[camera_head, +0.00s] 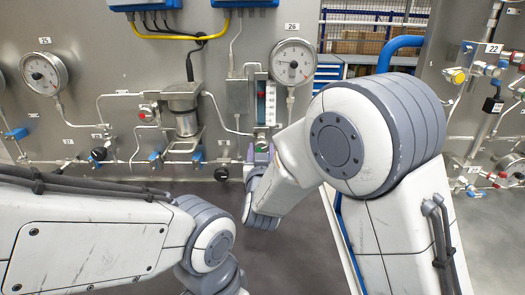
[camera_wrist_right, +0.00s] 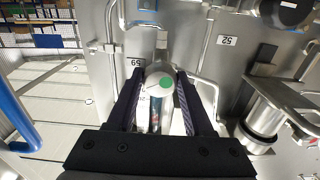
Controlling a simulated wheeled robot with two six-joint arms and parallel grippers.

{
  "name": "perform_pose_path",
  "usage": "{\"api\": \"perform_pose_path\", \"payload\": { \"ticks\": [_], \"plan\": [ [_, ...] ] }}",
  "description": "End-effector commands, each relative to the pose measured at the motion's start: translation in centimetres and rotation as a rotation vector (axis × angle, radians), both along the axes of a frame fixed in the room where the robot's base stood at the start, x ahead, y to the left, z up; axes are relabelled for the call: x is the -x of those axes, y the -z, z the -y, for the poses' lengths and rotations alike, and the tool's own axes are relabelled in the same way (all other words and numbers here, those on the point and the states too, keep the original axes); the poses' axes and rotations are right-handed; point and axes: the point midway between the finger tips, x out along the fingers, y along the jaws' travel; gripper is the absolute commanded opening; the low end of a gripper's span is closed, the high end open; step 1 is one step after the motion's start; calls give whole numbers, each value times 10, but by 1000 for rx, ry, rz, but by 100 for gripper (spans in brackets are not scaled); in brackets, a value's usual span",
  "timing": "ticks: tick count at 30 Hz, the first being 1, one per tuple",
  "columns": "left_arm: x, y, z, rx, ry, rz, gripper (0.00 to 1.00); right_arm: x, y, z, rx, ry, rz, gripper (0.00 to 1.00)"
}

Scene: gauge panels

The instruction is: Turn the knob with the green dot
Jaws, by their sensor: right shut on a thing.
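The knob with the green dot (camera_wrist_right: 166,84) is a pale, rounded piece in the right wrist view. Its green dot faces the camera. My right gripper (camera_wrist_right: 161,92) has its two dark fingers on either side of the knob, shut on it. In the head view the green-dotted knob (camera_head: 262,146) is small, at the lower end of a blue-and-white gauge strip. My right gripper (camera_head: 257,156) reaches up to it there, partly hidden by my right arm. My left arm shows at the lower left, but its gripper is out of view.
Round dial gauges (camera_head: 293,62) and (camera_head: 44,73) are on the grey panel (camera_head: 95,60). A metal cylinder (camera_head: 183,110) with pipes is left of the knob. Black knobs (camera_head: 221,174) sit low on the panel. Another piped panel (camera_head: 495,100) stands at the right.

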Motion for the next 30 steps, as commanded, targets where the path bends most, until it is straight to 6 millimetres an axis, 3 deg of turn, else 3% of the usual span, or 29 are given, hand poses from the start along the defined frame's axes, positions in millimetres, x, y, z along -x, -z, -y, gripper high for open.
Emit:
{"api": "perform_pose_path", "payload": {
  "ticks": [12,18,27,28,30],
  "plan": [
    [0,63,0,0,0,0,50,1,6,0,-374,-2,3,0],
    [0,72,0,0,0,0,50,1,2,0,-473,-1,-2,0],
    [0,70,0,0,0,0,50,1,1,0,-480,0,-3,0],
    [0,70,0,0,0,0,50,1,1,0,-480,0,-3,56],
    [0,70,0,0,0,0,50,1,1,0,-479,0,-3,81]
  ]
}}
